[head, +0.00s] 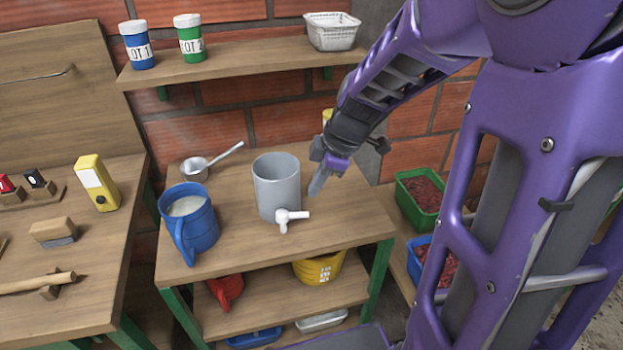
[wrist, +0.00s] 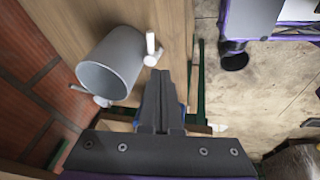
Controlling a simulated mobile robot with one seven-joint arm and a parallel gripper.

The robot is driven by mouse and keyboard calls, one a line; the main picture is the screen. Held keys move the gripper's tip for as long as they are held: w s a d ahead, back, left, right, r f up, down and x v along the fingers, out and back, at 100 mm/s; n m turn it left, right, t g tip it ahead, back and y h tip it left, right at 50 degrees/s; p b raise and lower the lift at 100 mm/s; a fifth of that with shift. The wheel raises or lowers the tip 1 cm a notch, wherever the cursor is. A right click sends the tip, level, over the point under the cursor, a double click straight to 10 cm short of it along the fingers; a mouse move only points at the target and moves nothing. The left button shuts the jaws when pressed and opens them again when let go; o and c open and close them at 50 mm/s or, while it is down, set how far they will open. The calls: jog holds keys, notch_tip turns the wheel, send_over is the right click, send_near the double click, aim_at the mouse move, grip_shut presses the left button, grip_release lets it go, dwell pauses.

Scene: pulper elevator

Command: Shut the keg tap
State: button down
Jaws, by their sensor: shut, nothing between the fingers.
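The keg is a grey open-topped cylinder (head: 278,190) standing on the small wooden table. Its white tap (head: 288,217) sticks out low on the front, with a lever pointing right in the head view. The keg (wrist: 108,70) and the tap (wrist: 152,50) also show in the wrist view, the tap beyond my fingertips. My gripper (head: 316,188) is shut and empty, pointing down to the right of the keg, apart from the tap. The closed fingers (wrist: 160,85) show in the wrist view. A small pale piece (wrist: 92,96) beside the keg is unclear.
A blue jug (head: 188,222) stands left of the keg, a saucepan (head: 195,169) behind it. The brick wall (head: 200,132) and a shelf (head: 235,63) are behind. Green (head: 418,197) and blue crates are at right. The tabletop front right of the keg is clear.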

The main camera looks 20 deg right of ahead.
jog(key=b, duration=0.2)
send_near(301, 213)
notch_tip(301, 213, down, 5)
jog(key=a, duration=0.2)
jog(key=shift+w+a+f, duration=0.1)
jog(key=shift+w+f, duration=0.45)
jog(key=shift+f, duration=0.1)
jog(key=shift+w+f+n, duration=0.2)
jog(key=shift+w+n, duration=0.05)
jog(key=shift+n, duration=0.05)
jog(key=shift+w+f+n, duration=0.1)
jog(key=shift+w+n, duration=0.25)
jog(key=shift+n, duration=0.25)
jog(key=shift+s, duration=0.15)
